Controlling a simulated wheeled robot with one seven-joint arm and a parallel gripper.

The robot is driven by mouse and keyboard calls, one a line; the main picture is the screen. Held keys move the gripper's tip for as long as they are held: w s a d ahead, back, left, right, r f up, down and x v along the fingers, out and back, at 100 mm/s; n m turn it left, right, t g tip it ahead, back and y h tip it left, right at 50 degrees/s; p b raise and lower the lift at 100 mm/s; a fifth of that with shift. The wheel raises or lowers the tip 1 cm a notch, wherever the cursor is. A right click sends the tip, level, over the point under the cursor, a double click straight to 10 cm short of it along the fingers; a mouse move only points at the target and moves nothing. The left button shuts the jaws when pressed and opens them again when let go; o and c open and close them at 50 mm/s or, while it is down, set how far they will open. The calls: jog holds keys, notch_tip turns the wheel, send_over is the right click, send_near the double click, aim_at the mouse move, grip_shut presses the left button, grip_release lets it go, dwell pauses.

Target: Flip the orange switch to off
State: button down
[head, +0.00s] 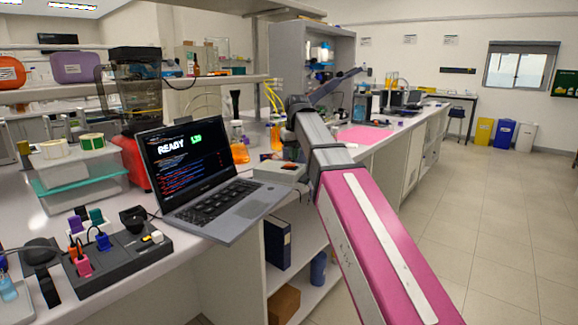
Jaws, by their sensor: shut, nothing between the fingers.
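A small orange piece (74,252), perhaps the orange switch, shows on a black panel box (125,262) at the lower left of the bench. It stands among pink (83,265), blue (102,241), purple (75,224) and teal (96,216) pieces. It is too small to tell which way it is set. My arm rises from the lower right. My gripper (355,73) is at its far end, small and dark, shut and empty, over the back part of the bench. It is far from the black panel, to its upper right.
An open laptop (195,180) reading READY stands right of the panel. A small white box (279,172) sits beyond it. A blender with a red base (135,163) and stacked clear containers (80,180) stand behind. The floor on the right (510,230) is clear.

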aim_at(294, 165)
jog(key=shift+f, duration=1.15)
dwell(0.7)
jog(key=shift+r, duration=3.55)
